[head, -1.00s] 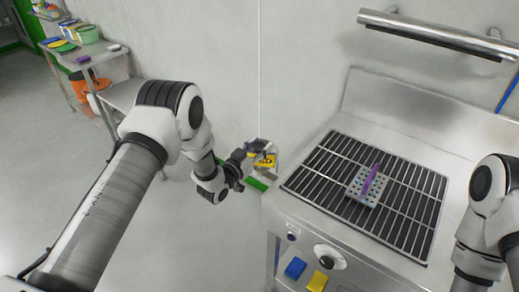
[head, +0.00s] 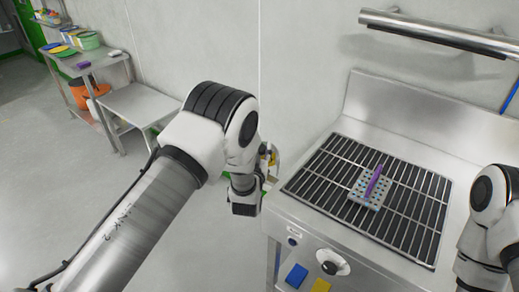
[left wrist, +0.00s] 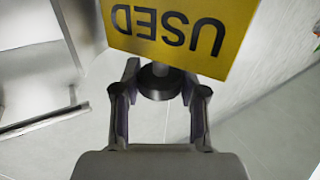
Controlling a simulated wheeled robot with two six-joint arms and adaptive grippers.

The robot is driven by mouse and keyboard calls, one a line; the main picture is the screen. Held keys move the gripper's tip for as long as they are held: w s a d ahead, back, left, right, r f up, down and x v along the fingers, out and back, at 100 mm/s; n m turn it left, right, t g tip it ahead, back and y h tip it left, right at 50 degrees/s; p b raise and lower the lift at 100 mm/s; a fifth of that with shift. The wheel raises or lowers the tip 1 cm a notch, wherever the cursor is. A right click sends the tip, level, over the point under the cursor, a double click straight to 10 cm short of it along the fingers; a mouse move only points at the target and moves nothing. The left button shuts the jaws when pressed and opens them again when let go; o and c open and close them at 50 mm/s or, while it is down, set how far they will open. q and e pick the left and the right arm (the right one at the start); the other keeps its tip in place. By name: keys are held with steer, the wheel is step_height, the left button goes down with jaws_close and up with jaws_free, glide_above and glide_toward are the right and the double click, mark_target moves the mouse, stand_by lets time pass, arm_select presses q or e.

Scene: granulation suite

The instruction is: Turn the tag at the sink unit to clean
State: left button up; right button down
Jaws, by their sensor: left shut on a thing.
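A yellow tag (left wrist: 180,30) with the word USED, upside down in the left wrist view, faces my wrist camera. A dark round knob (left wrist: 160,88) sits at its lower edge, between my fingers. My left gripper (left wrist: 160,95) is shut on this knob, one finger on each side. In the head view only a small yellow bit of the tag (head: 271,156) shows beside my left arm, which hides the gripper there. My right arm is at the right edge, with its gripper out of the picture.
A steel unit with a black grate (head: 330,180) stands right of the tag; a perforated block with a purple piece (head: 372,186) lies on it. Its front carries a dial (head: 331,263). A steel bench (head: 140,105) and shelf stand at the left. Floor between is clear.

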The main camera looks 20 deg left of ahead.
arm_select(q)
steer(key=shift+r, duration=0.1)
steer(key=o, duration=1.2)
steer(key=shift+c, duration=0.2)
steer(key=s+d, duration=0.1)
steer(key=s, duration=1)
steer(key=shift+s+d, duration=0.35)
steer(key=shift+s, duration=0.05)
